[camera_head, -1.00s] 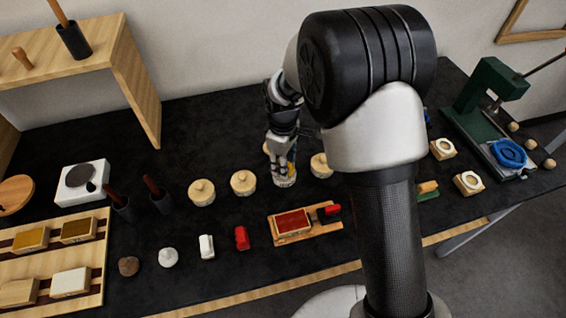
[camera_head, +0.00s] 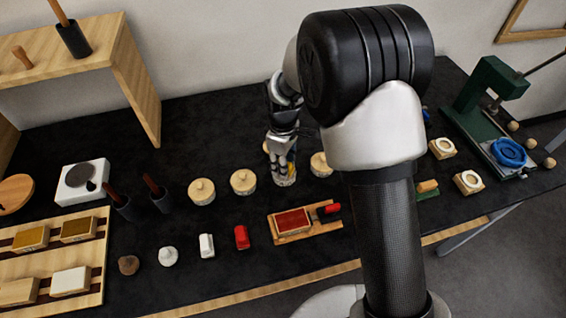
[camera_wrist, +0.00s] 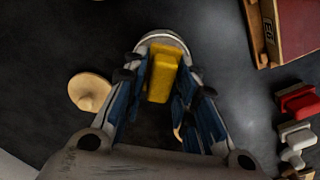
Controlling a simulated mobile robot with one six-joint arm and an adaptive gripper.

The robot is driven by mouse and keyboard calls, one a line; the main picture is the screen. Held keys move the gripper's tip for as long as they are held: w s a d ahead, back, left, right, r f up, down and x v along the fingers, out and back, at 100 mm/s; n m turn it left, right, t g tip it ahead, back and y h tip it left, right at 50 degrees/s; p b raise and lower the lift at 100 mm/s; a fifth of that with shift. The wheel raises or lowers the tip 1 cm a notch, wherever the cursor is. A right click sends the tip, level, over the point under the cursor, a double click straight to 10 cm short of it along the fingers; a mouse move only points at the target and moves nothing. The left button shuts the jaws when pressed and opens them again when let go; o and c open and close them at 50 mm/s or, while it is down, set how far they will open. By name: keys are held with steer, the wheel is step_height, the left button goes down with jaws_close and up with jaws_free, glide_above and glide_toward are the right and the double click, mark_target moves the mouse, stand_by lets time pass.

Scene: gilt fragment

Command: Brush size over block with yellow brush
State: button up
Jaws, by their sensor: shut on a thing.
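My gripper (camera_wrist: 160,100) is shut on the yellow brush (camera_wrist: 162,76), which shows between the fingers in the wrist view. The brush's far end lies within the pale rim of a round pot (camera_wrist: 166,38); I cannot tell how deep it reaches. In the head view my gripper (camera_head: 284,160) is above this pot, in the row of round pots, and the brush is mostly hidden. The red-topped block (camera_head: 292,221) lies on a wooden board in front of the gripper. It also shows at the upper right of the wrist view (camera_wrist: 295,25).
Round lidded pots (camera_head: 202,192) stand left of the gripper, and another (camera_head: 320,165) stands right. A red stamp-like piece (camera_head: 242,237) and a white one (camera_head: 206,245) stand left of the block. A green press (camera_head: 490,100) stands at the far right.

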stand_by(0.3)
steer(key=shift+r+p, duration=2.7)
steer(key=shift+r, duration=0.85)
steer(key=shift+f, duration=0.1)
